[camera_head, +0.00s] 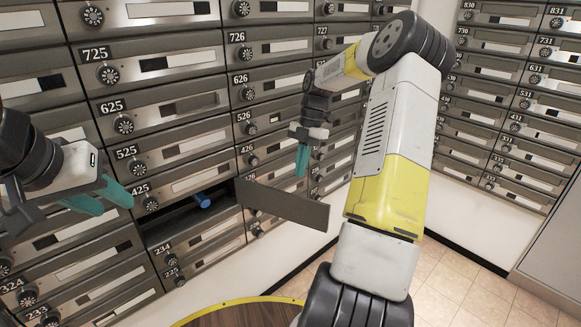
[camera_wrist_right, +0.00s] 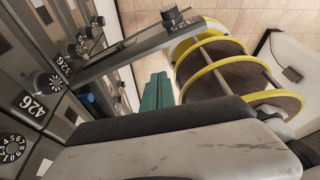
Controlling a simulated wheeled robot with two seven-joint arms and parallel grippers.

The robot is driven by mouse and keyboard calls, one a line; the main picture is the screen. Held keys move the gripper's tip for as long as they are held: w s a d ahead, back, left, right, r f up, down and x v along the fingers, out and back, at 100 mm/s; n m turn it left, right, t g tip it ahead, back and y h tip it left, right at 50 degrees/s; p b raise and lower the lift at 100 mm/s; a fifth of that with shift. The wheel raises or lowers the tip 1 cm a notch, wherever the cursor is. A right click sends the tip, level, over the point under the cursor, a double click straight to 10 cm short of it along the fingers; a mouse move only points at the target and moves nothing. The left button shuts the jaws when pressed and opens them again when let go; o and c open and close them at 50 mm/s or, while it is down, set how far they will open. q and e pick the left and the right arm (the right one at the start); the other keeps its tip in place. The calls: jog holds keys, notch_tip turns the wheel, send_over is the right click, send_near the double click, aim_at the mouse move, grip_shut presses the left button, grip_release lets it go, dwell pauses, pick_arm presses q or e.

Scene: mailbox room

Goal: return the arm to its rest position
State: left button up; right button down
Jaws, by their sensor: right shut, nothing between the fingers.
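My right arm reaches up through the middle of the head view and bends over to the left. Its gripper (camera_head: 301,160) hangs fingers down in front of the mailboxes, shut and empty. Its teal fingers (camera_wrist_right: 155,92) also show in the right wrist view, pressed together. My left gripper (camera_head: 100,195) is at the left of the head view, in front of the mailboxes. Its two teal fingers are apart, with nothing between them.
One mailbox below 425 stands open, its door (camera_head: 285,207) swung out below my right gripper. A blue object (camera_head: 203,201) lies in its opening. Closed numbered mailboxes (camera_head: 170,110) fill the wall. Tiled floor (camera_head: 480,270) is clear at the lower right.

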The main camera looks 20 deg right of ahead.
jog(key=s+a+r+m+t+h, duration=0.35)
jog(key=s+a+r+m, duration=0.65)
jog(key=r, duration=0.4)
jog(key=s+a+r+m+t+y, duration=0.1)
jog(key=s+m+t, duration=0.1)
jog(key=s+m, duration=0.5)
jog(key=s+a+r+m+t+y, duration=0.1)
jog(key=s+a+m+t, duration=0.1)
jog(key=s+m, duration=0.5)
jog(key=shift+s+a+r+t, duration=0.2)
jog(key=shift+s+r+t, duration=0.1)
jog(key=shift+s+t, duration=0.05)
